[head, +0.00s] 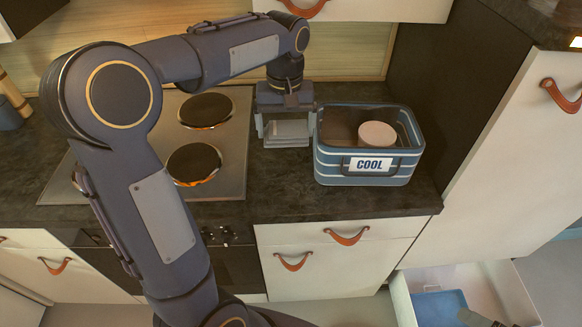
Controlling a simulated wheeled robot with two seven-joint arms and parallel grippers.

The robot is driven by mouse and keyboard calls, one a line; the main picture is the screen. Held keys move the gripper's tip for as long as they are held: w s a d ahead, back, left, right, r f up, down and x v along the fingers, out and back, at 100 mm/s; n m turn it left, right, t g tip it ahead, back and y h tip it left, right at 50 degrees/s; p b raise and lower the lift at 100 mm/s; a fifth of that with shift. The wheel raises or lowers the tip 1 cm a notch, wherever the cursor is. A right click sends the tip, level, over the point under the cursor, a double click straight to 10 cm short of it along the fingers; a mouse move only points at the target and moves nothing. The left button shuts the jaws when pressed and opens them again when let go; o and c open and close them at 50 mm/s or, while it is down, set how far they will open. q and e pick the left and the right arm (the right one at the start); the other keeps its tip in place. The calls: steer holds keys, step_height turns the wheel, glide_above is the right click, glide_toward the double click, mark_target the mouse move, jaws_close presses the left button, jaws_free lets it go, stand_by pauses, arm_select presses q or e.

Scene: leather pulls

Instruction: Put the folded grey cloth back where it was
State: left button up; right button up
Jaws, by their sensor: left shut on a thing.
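The folded grey cloth (287,132) is between the fingers of my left gripper (286,127), which points down and is shut on it. The cloth is at the back of the dark worktop, between the hob and the blue box. I cannot tell whether it touches the worktop or hangs just above it. A grey and dark piece at the bottom right edge, over the open drawer, looks like part of my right gripper (480,318); its jaws are mostly cut off.
A blue striped box (333,162) labelled COOL stands close right of the cloth, with a round pale thing (377,134) inside. The hob (226,150) is to the left. An open white drawer (402,300) at lower right holds something blue (440,305). Tall cabinets close off the right.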

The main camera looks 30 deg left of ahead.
mark_target(286, 181)
arm_select(q)
step_height(286, 181, down, 15)
steer(key=shift+f, duration=0.1)
stand_by(0.3)
steer(key=shift+f, duration=0.15)
steer(key=o, duration=0.7)
steer(key=shift+r, duration=0.2)
